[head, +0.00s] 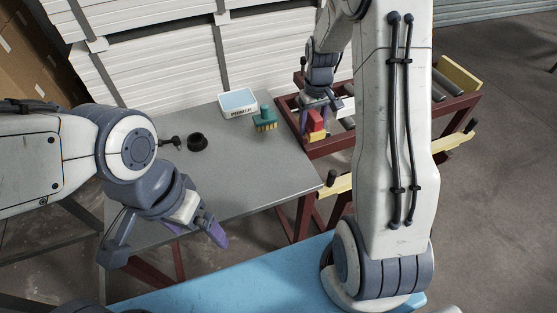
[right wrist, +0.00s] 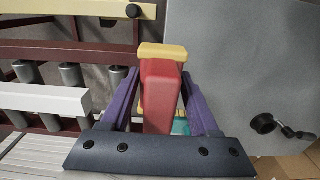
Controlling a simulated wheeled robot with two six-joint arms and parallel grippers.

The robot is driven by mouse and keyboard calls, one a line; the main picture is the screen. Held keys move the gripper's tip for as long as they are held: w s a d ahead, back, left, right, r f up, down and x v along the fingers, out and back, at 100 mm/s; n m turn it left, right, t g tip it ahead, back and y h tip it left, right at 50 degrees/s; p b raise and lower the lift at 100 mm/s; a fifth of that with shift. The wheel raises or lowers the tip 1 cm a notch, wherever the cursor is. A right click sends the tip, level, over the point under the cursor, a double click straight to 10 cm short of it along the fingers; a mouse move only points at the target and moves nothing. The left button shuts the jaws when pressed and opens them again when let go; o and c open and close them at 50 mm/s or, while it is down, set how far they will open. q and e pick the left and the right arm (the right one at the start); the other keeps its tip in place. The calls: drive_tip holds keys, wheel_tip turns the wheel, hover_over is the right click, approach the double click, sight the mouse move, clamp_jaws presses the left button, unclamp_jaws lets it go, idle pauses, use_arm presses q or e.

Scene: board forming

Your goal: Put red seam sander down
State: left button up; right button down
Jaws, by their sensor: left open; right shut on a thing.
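The red seam sander (head: 315,122), a red block with a yellow base, is held by my right gripper (head: 318,112) above the gap between the grey table's right edge and the roller conveyor. In the right wrist view the red sander (right wrist: 160,90) stands between the two purple fingers, its yellow part (right wrist: 163,51) pointing away from the wrist. My right gripper (right wrist: 162,100) is shut on it. My left gripper (head: 168,235) is open and empty, in front of the grey table's near edge.
The grey table (head: 235,175) has wide bare space. On it are a teal brush (head: 265,120), a white box with a blue top (head: 238,103) and a black round thing (head: 197,142). The roller conveyor (head: 345,120) has a dark red frame. White boards stack behind.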

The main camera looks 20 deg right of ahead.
drive_tip(key=p, duration=0.2)
hover_over(281, 170)
drive_tip(key=f, duration=0.6)
drive_tip(key=shift+w+d, duration=0.1)
drive_tip(key=shift+w, duration=0.1)
drive_tip(key=shift+f, duration=0.1)
wheel_tip(281, 170, down, 3)
drive_tip(key=shift+s+f, duration=0.1)
drive_tip(key=shift+f, duration=0.4)
drive_tip(key=shift+f, duration=0.15)
drive_tip(key=shift+c, duration=0.6)
unclamp_jaws()
